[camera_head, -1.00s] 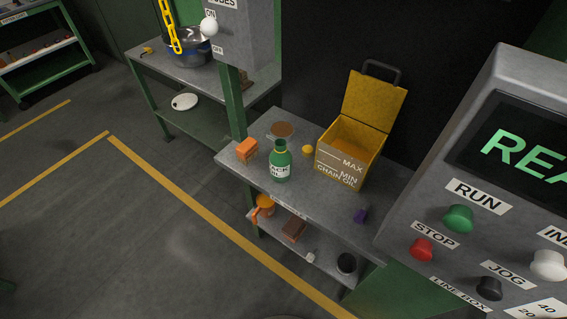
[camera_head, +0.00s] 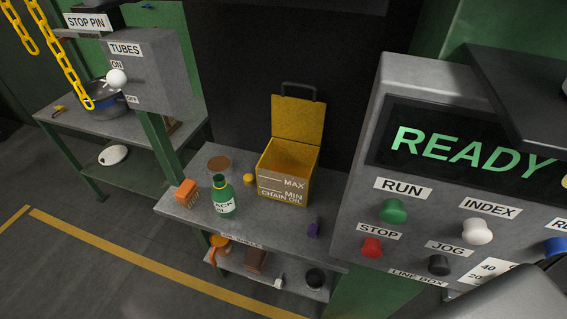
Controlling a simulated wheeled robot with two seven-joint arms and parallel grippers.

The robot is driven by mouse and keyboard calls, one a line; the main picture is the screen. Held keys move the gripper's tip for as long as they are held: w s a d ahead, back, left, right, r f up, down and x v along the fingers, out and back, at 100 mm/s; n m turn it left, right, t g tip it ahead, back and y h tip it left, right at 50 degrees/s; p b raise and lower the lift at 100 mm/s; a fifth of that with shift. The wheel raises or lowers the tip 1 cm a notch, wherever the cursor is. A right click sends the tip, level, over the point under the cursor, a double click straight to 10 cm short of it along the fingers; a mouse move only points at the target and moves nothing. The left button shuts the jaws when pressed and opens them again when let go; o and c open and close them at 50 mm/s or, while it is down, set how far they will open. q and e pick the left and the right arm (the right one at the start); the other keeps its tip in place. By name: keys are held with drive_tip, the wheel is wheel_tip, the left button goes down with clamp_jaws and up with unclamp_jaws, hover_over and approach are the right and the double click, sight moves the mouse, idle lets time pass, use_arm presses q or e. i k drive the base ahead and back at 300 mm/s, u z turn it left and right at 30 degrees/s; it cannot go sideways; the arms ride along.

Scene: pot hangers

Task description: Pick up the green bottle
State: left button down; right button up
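The green bottle (camera_head: 223,197) stands upright on the grey shelf table (camera_head: 279,232), with a white label and a yellow ring at its neck. It stands left of the open yellow chain oil box (camera_head: 285,172) and right of an orange block (camera_head: 187,192). Neither of my grippers shows in the head view.
A grey control panel (camera_head: 362,190) reading READY stands close at right. A side table with a pot (camera_head: 104,98) is at left.

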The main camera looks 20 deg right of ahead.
sight(223, 197)
drive_tip(key=z, duration=0.6)
drive_tip(key=k, duration=1.3)
drive_tip(key=z, duration=0.35)
drive_tip(key=i, duration=0.8)
drive_tip(key=z, duration=0.3)
